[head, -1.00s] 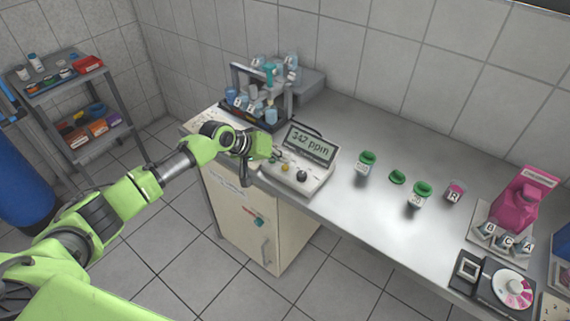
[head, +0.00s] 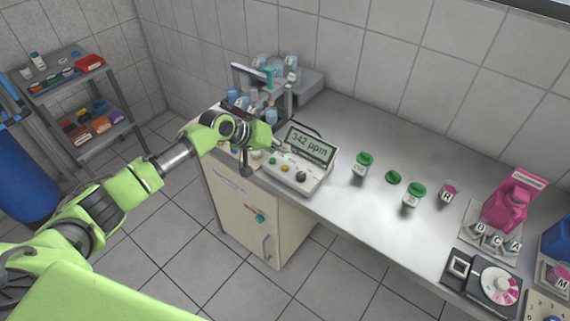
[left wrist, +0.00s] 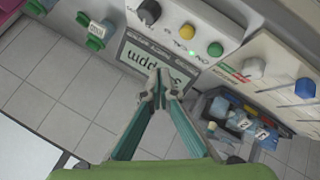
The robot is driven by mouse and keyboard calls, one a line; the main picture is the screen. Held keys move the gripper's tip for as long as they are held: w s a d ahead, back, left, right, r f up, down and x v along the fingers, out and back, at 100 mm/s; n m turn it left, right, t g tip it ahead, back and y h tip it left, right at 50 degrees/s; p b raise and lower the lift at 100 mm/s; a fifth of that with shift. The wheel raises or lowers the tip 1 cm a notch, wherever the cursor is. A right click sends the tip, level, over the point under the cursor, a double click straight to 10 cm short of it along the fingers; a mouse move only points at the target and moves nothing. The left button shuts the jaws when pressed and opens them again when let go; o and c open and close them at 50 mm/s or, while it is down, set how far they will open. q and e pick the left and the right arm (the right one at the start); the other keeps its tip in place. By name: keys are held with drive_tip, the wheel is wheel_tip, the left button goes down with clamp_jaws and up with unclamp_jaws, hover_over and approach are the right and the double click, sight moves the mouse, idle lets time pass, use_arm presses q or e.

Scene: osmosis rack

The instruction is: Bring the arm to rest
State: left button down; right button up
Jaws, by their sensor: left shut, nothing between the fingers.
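My left arm comes in from the left in the head view. Its green left gripper (head: 281,146) is over the near left part of the bench, beside the meter (head: 294,176). The meter's screen (head: 309,145) reads 342 ppm. In the left wrist view the two fingers of my left gripper (left wrist: 161,86) meet at the tips, with nothing between them. The meter (left wrist: 193,32) lies behind them there, and the fingers partly cover its screen (left wrist: 150,67). My right gripper is not in view.
A bottle rack (head: 236,110) stands behind the gripper. Green-lidded jars (head: 361,165) and a loose green lid (head: 393,177) are right of the meter.

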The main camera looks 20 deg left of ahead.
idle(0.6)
use_arm(q)
drive_tip(key=s+d+f, duration=0.1)
drive_tip(key=s+d, duration=0.1)
drive_tip(key=s+d+f+m+g, duration=0.1)
drive_tip(key=s+d+f, duration=0.1)
drive_tip(key=s, duration=0.1)
drive_tip(key=s+d+f+m, duration=0.1)
drive_tip(key=s+d+f, duration=0.1)
drive_tip(key=shift+s+d+h, duration=0.3)
drive_tip(key=shift+d, duration=0.1)
drive_tip(key=s+d+f+m+g+y, duration=0.1)
drive_tip(key=s+d+f+m, duration=0.1)
drive_tip(key=s, duration=0.8)
drive_tip(key=s+d+f+m+g+y, duration=0.1)
drive_tip(key=s+d+f, duration=0.1)
drive_tip(key=s, duration=0.8)
drive_tip(key=s+a+r+n+y, duration=0.2)
drive_tip(key=s+a+y, duration=0.2)
drive_tip(key=s+a, duration=0.8)
drive_tip(key=s+d+f+g+b, duration=0.1)
drive_tip(key=s+f+g+b, duration=0.2)
drive_tip(key=f, duration=2.7)
drive_tip(key=s+a+f+b, duration=0.2)
drive_tip(key=s+f+b, duration=0.2)
drive_tip(key=s+f, duration=1.3)
wheel_tip(320, 180, down, 3)
drive_tip(key=shift+a+r+m+b, duration=0.15)
drive_tip(key=shift+a+m+b, duration=0.25)
